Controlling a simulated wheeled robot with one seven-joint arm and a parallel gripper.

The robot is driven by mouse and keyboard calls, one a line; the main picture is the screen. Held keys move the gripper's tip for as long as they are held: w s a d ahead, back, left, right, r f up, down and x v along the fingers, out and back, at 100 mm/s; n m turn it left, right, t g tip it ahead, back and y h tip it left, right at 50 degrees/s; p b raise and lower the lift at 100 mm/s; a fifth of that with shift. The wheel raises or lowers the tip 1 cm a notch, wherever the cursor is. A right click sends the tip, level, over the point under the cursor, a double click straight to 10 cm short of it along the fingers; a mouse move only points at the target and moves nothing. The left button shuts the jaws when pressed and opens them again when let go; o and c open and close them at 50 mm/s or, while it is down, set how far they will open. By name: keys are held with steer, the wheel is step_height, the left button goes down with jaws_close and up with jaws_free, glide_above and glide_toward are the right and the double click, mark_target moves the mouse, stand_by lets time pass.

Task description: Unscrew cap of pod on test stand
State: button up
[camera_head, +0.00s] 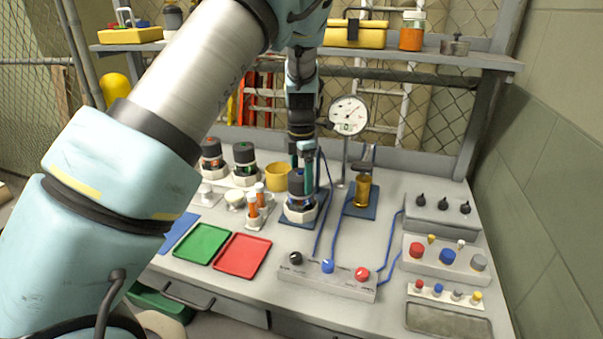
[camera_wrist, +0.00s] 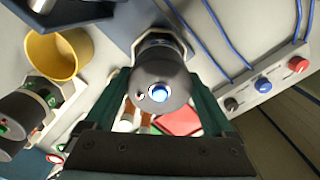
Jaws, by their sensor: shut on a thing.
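A pod with a dark cap (camera_head: 296,181) stands upright on a white base over the blue test stand (camera_head: 318,210), near the middle of the bench. In the wrist view the cap (camera_wrist: 163,75) shows from above, with a lit blue-white round spot on its top. My gripper (camera_head: 307,160) reaches down from above onto the cap. In the wrist view my gripper (camera_wrist: 163,92) has its two green fingers on either side of the cap, shut on it. The pod's lower body is mostly hidden under the cap in the wrist view.
Two similar pods (camera_head: 245,163) and a yellow cup (camera_head: 278,177) stand left of the stand. A dial gauge (camera_head: 348,115) rises behind it. A brass cylinder (camera_head: 362,190) is at its right. Green (camera_head: 202,244) and red (camera_head: 243,255) trays and a knob box (camera_head: 328,277) lie in front.

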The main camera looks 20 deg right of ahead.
steer(key=shift+s+a+n+p, duration=0.1)
steer(key=shift+n+p, duration=0.85)
steer(key=shift+n, duration=0.35)
steer(key=shift+f+n, duration=0.1)
steer(key=shift+n, duration=0.9)
steer(key=o, duration=1)
steer(key=shift+c, duration=0.2)
